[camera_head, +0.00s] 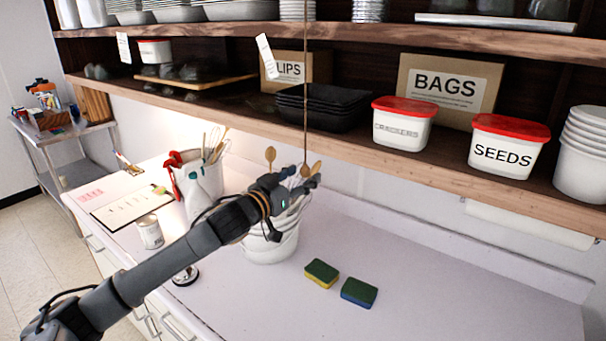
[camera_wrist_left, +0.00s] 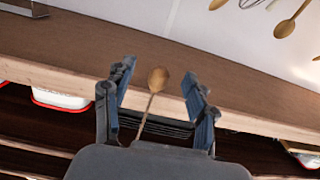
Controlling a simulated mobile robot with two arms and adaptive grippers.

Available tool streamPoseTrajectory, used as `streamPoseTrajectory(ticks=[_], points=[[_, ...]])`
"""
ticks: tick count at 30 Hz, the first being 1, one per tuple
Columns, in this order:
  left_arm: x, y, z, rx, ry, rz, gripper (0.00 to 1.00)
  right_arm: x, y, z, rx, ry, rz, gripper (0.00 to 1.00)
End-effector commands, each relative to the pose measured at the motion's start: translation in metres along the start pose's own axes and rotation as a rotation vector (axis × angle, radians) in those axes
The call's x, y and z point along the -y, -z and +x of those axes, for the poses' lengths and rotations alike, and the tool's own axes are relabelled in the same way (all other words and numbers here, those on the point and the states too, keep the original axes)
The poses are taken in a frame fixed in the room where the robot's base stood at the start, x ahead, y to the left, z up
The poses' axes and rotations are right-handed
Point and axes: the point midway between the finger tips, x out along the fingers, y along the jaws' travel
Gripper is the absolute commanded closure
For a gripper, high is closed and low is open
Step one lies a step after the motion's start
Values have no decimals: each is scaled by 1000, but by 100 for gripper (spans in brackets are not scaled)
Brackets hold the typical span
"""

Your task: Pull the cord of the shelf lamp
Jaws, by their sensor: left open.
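The thin brown cord (camera_head: 305,80) hangs straight down in front of the shelves, from above the top of the head view. Its lower end, a small wooden pull (camera_head: 305,171), is at my left gripper (camera_head: 311,180). In the left wrist view the pull (camera_wrist_left: 157,79) shows between the two spread fingers (camera_wrist_left: 159,95), with a gap on each side. My left gripper is open and holds nothing. The lamp itself cannot be made out. My right gripper is not in view.
A white bucket of utensils (camera_head: 268,248) stands below my left gripper, and a utensil crock (camera_head: 203,188) stands left of it. Two sponges (camera_head: 340,284) lie on the counter. The lower shelf edge (camera_head: 420,165) runs behind the cord. The right part of the counter is clear.

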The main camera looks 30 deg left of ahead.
Motion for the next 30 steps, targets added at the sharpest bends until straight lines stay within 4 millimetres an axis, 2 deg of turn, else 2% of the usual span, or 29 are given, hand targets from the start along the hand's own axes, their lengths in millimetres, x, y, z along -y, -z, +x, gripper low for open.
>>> streamPoseTrajectory(ticks=[13, 30], points=[[0, 0, -3, 0, 0, 1, 43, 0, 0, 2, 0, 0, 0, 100], [0, -2, -60, 2, -1, 0, 43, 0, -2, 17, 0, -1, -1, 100]])
